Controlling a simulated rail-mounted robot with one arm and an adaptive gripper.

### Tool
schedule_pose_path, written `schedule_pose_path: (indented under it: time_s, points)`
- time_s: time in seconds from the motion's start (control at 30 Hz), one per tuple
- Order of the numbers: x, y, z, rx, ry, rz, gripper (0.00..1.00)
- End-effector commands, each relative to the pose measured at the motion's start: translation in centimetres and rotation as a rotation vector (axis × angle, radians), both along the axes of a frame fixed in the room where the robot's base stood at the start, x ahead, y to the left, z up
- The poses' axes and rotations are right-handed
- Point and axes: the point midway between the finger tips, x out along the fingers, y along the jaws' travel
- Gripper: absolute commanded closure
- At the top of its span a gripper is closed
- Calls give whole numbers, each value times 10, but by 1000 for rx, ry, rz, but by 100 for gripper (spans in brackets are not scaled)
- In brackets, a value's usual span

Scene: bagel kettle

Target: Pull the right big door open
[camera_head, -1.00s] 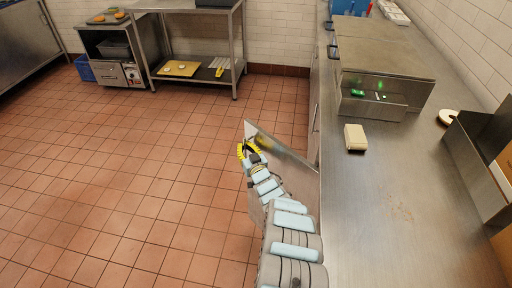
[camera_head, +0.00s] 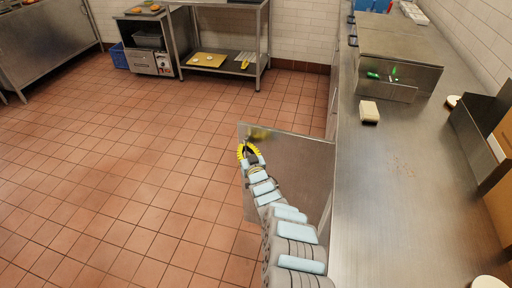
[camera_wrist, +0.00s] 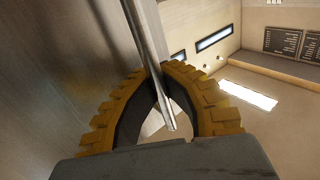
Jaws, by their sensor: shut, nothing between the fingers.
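The big door (camera_head: 303,168) is a flat steel panel that stands swung out from the counter front, roughly square to it. My gripper (camera_head: 243,149) is at the door's free upper corner, on the side facing me. In the wrist view my gripper's yellow fingers (camera_wrist: 161,70) curve together around a slim metal bar (camera_wrist: 147,40), which passes by the fingertips and ends inside the loop. The fingers look closed, with no clear grip on the bar. The brushed steel door face (camera_wrist: 50,70) fills the left of the wrist view. The cabinet opening behind the door is hidden.
The steel counter (camera_head: 395,190) runs along the right, carrying a metal machine (camera_head: 398,60) with green lights and a small cream block (camera_head: 369,111). The tiled floor (camera_head: 130,150) to the left is clear. A steel shelf table (camera_head: 228,72) stands at the back.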

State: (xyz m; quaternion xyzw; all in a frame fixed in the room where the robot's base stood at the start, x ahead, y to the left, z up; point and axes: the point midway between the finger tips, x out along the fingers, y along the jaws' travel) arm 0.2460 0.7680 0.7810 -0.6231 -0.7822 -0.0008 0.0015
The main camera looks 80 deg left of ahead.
Motion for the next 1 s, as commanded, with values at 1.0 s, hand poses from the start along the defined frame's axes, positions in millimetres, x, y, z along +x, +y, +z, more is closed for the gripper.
schedule_pose_path:
  time_s: [1.0]
  points:
    - [3, -37, -2, -5, 1, 7, 76]
